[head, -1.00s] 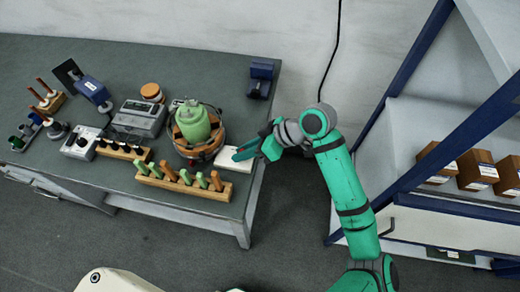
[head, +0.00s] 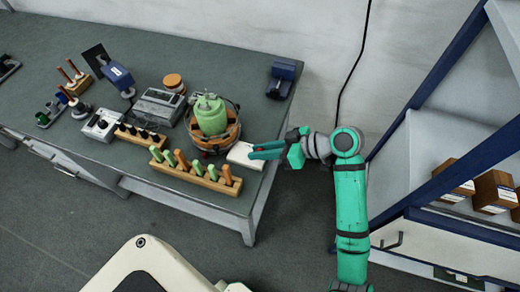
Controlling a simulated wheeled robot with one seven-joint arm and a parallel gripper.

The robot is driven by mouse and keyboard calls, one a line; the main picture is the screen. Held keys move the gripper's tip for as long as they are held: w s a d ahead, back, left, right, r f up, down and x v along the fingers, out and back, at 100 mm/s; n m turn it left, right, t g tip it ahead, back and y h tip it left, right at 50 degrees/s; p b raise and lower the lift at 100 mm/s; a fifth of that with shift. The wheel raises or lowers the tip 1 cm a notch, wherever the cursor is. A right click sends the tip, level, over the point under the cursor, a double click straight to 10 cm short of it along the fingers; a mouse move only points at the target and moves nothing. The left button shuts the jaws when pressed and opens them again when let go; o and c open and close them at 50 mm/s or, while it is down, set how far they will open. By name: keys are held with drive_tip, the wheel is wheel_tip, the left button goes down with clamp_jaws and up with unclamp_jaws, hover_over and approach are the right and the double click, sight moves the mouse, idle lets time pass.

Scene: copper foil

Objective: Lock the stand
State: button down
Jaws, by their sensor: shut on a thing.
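A round orange-brown stand (head: 231,134) with a dark wire-like ring holds an upright green vessel (head: 209,112) near the table's front right part. My gripper (head: 252,151) is low at the right of the stand, over a white flat pad (head: 240,158). Its teal fingers point left toward the stand. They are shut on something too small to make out. I cannot tell whether it is part of the stand. The stand's lock is not clear in this view.
A wooden rack (head: 190,178) with green and orange pegs stands in front of the stand. A grey device (head: 158,107) is at its left, and a blue clamp-like block (head: 281,78) at the back right. A blue-framed shelf (head: 412,150) stands right of my arm.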

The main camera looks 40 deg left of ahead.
drive_tip(key=c, duration=1.6)
unclamp_jaws()
drive_tip(key=shift+w+d+f, duration=0.1)
drive_tip(key=v, duration=1.1)
drive_tip(key=shift+s, duration=0.25)
